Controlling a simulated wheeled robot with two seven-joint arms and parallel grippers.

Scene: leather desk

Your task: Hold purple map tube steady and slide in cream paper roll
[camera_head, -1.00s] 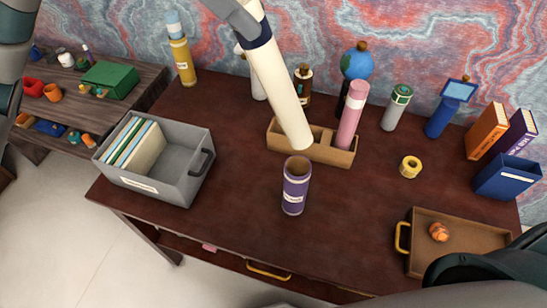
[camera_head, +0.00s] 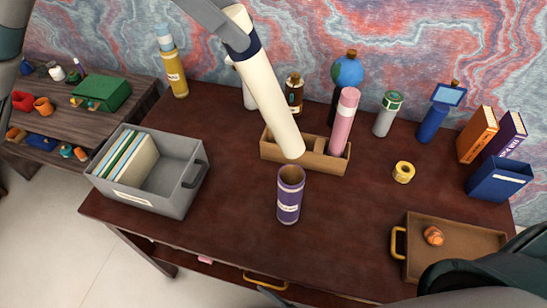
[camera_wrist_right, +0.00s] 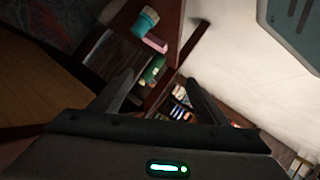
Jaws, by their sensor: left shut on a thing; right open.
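The purple map tube (camera_head: 289,203) stands upright on the desk in the head view, its open mouth facing up and a white label on its side. My left gripper (camera_head: 241,43) comes in from the top and is shut on the cream paper roll (camera_head: 270,97) near its dark blue band. The roll hangs tilted, its lower end just above the tube's mouth in the picture and apart from it. My right gripper (camera_wrist_right: 163,92) is open in the right wrist view, with nothing between its fingers. No gripper touches the tube.
A wooden holder (camera_head: 277,151) with a pink tube (camera_head: 344,122) stands behind the purple tube. A grey file bin (camera_head: 150,199) is at left, a brown tray (camera_head: 455,227) at right, and yellow tape (camera_head: 403,172) between. The desk around the purple tube is clear.

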